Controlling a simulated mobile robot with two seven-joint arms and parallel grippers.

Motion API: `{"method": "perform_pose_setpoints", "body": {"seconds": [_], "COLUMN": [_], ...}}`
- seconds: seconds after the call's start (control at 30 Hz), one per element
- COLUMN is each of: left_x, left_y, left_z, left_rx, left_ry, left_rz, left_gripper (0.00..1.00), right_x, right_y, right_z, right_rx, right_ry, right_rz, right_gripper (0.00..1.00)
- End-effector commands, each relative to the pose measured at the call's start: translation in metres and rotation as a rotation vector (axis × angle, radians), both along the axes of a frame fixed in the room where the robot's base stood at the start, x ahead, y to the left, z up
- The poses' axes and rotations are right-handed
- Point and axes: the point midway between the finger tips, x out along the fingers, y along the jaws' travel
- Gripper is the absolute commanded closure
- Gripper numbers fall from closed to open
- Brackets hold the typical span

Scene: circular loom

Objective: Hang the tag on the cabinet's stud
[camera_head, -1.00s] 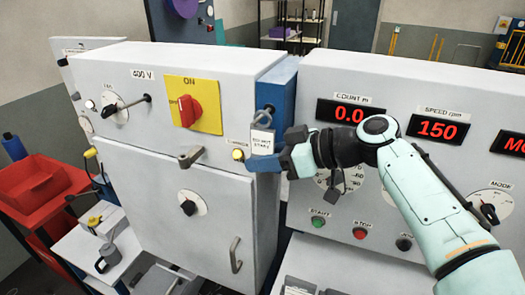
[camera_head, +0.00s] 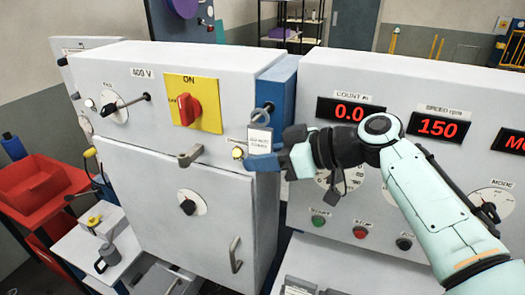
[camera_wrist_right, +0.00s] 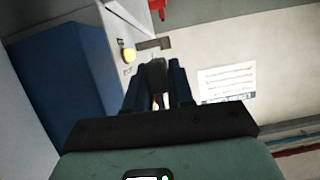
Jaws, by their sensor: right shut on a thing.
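A white tag (camera_head: 260,139) with dark print and a loop (camera_head: 263,113) at its top hangs upright at the cabinet's right front edge. My right gripper (camera_head: 262,163) is shut on its lower end. In the right wrist view the gripper's fingers (camera_wrist_right: 158,88) close on a dark, narrow piece. The cabinet (camera_head: 160,135) is grey, and a yellow-tipped fitting (camera_head: 237,153) on its front is just left of the tag. It also shows in the right wrist view (camera_wrist_right: 128,56). My left gripper is not in view.
A blue box (camera_head: 283,92) sits on the cabinet's right side, behind the tag. A red switch (camera_head: 188,110) and a handle (camera_head: 190,157) stick out of the cabinet front. A console (camera_head: 420,90) with red displays stands on the right. Red bins (camera_head: 35,188) are on the left.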

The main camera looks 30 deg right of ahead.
Motion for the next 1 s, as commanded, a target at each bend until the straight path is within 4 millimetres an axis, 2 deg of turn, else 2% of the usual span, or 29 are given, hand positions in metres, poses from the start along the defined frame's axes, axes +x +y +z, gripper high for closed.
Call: {"method": "perform_pose_setpoints", "body": {"seconds": [0.3,0.5,1.0], "left_x": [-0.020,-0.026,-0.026], "left_y": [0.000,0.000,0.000], "left_z": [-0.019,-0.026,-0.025], "left_rx": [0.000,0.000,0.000], "left_ry": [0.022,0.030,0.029], "left_rz": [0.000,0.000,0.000], "left_gripper": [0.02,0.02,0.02], "right_x": [-0.020,-0.031,-0.032], "right_y": [0.024,0.036,0.038], "right_z": [0.002,0.005,0.007], "right_rx": [-0.001,-0.001,0.000], "right_ry": [-0.001,-0.001,-0.001], "right_rz": [0.003,0.000,0.000], "right_gripper": [1.00,1.00,1.00]}}
